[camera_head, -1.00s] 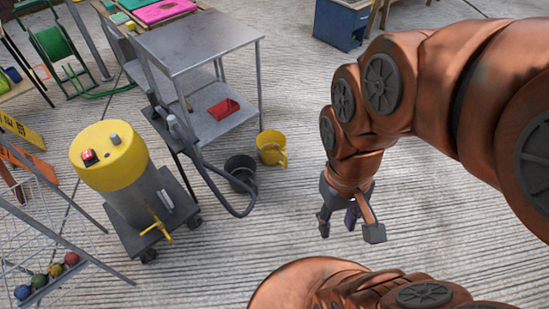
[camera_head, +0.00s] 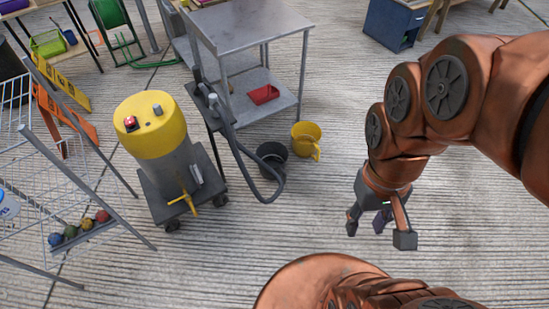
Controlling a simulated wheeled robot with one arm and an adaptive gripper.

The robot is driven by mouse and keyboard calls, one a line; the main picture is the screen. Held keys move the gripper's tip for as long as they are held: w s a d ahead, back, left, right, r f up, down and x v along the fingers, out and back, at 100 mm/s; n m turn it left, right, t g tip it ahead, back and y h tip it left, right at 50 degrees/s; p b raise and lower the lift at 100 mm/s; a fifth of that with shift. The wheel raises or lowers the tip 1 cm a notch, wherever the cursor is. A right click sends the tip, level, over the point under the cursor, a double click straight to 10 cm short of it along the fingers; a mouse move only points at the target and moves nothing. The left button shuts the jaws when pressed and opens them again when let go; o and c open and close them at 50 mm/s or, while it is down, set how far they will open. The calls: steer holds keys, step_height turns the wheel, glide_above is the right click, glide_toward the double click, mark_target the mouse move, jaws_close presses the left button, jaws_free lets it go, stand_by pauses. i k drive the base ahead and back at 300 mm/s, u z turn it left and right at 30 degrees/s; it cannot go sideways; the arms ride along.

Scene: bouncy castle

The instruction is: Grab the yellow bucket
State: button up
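The yellow bucket (camera_head: 305,140) stands upright on the ribbed floor, at the front right corner of the grey metal table. It looks empty inside, with a yellow handle or spout on its near right side. A dark grey bucket (camera_head: 272,157) stands close to its left. My gripper (camera_head: 378,228) hangs in the air to the right of the yellow bucket and lower in the picture. My copper arm comes in from the right and hides none of the bucket.
A yellow-topped machine (camera_head: 153,130) on a wheeled cart stands left of the buckets, its dark hose (camera_head: 262,194) looping in front of them. The metal table (camera_head: 245,35) holds a red tray (camera_head: 263,94) on its lower shelf. Floor between bucket and gripper is clear.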

mark_target(307, 135)
steer(key=k, duration=0.5)
steer(key=z, duration=0.85)
steer(key=i, duration=6.05)
steer(key=u, duration=2.45)
